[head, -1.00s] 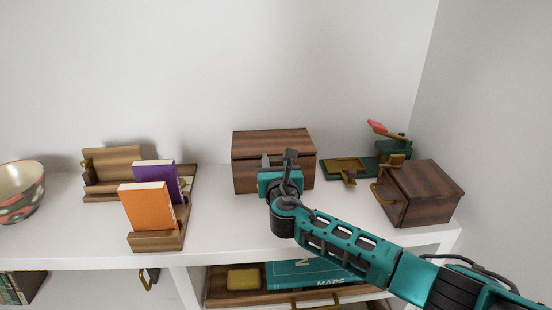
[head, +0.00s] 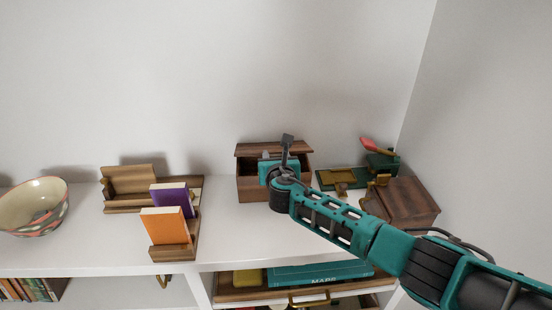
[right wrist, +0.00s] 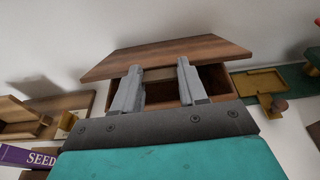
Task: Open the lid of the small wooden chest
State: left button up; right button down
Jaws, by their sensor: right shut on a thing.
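The small wooden chest (head: 249,188) stands on the white shelf against the back wall. Its lid (head: 256,149) is raised at the front and tilted up, leaving a dark gap above the body. In the right wrist view the underside or face of the lid (right wrist: 165,53) spans above my fingers, and the dark interior (right wrist: 213,80) shows behind them. My right gripper (head: 276,152) is at the front of the chest, shut on the lid's front edge; what exactly lies between the fingertips is partly hidden. My left gripper is not in view.
A second dark wooden box (head: 412,202) with a brass handle stands at right, beside a green stand (head: 383,160) and a brass tray (head: 338,176). Left are an orange book (head: 164,226), a purple book (head: 172,199) and a bowl (head: 34,208). An open drawer (head: 235,293) sits below.

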jog(key=r, duration=0.1)
jog(key=w+r+p, duration=0.1)
jog(key=r, duration=0.1)
jog(key=shift+w+a, duration=0.1)
jog(key=shift+w, duration=0.1)
jog(key=shift+w+r, duration=0.1)
jog(key=shift+w, duration=0.2)
jog(key=c, duration=0.6)
grip_release()
jog(key=shift+f, duration=0.2)
jog(key=shift+s+r+p, duration=0.1)
jog(key=shift+s+p, duration=0.35)
jog(key=shift+s, duration=0.05)
jog(key=p+v, duration=0.1)
jog(key=v, duration=1.1)
